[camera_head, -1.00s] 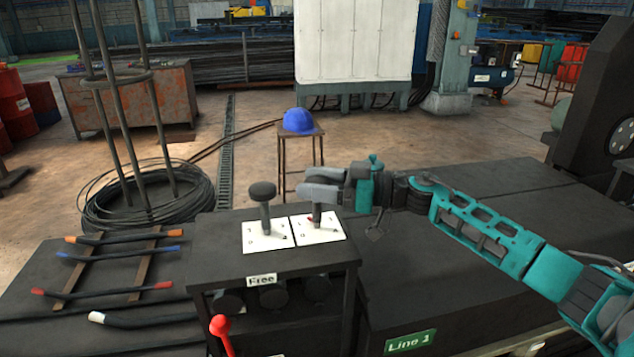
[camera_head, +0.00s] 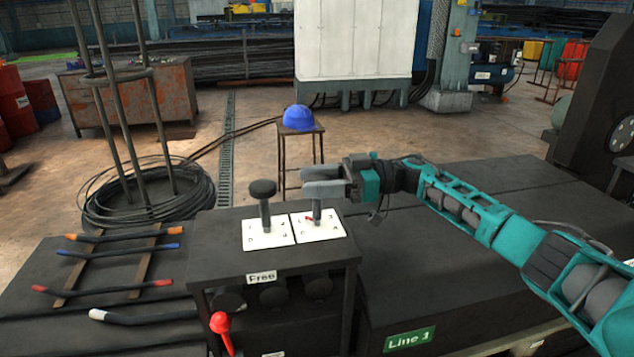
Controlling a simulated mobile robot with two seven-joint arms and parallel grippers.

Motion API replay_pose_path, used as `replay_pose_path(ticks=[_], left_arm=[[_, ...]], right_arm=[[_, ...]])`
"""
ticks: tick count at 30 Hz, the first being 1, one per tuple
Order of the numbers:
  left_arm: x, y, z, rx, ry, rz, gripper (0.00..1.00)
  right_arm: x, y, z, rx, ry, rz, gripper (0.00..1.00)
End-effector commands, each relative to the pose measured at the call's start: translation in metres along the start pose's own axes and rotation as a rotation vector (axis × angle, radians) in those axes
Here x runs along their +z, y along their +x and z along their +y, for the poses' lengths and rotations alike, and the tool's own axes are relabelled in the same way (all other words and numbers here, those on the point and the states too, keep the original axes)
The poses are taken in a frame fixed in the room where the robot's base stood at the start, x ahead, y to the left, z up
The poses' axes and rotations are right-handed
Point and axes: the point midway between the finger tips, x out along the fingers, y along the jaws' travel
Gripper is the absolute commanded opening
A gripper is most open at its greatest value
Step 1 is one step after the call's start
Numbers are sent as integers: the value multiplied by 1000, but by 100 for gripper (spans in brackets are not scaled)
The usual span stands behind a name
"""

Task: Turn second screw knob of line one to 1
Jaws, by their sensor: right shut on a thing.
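Two white dial plates lie side by side on a black stand (camera_head: 230,262). The left plate (camera_head: 279,238) carries a dark round-topped screw knob (camera_head: 263,193) that stands upright and free. The right plate (camera_head: 331,231) carries the second knob (camera_head: 317,212); its stem and a small red mark at its foot show, and its top is hidden by my right gripper (camera_head: 318,182). My right gripper comes in from the right and is shut on this second knob. The plate numbers are too small to read surely. My left gripper is not in view.
A green "Line 1" sign (camera_head: 410,340) is on the black housing at right. A "Free" label (camera_head: 261,277) and a red-knobbed lever (camera_head: 220,324) are at the stand's front. Coloured-tip bars (camera_head: 120,252) lie at left. A blue helmet (camera_head: 298,118) sits on a stool behind.

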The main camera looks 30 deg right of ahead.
Motion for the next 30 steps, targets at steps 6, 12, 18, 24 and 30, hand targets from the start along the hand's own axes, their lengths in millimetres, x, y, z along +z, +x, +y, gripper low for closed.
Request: replay_pose_path(ticks=[6,12,18,24,30], left_arm=[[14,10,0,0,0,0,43],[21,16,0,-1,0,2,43],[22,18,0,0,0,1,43],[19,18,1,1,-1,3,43],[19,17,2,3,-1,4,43]], right_arm=[[-4,0,3,-125,-6,13,24],[-5,0,2,-200,-6,13,24],[-7,0,2,-228,-6,13,24],[-8,0,2,-230,-7,13,24],[-8,0,2,-229,-8,14,60]])
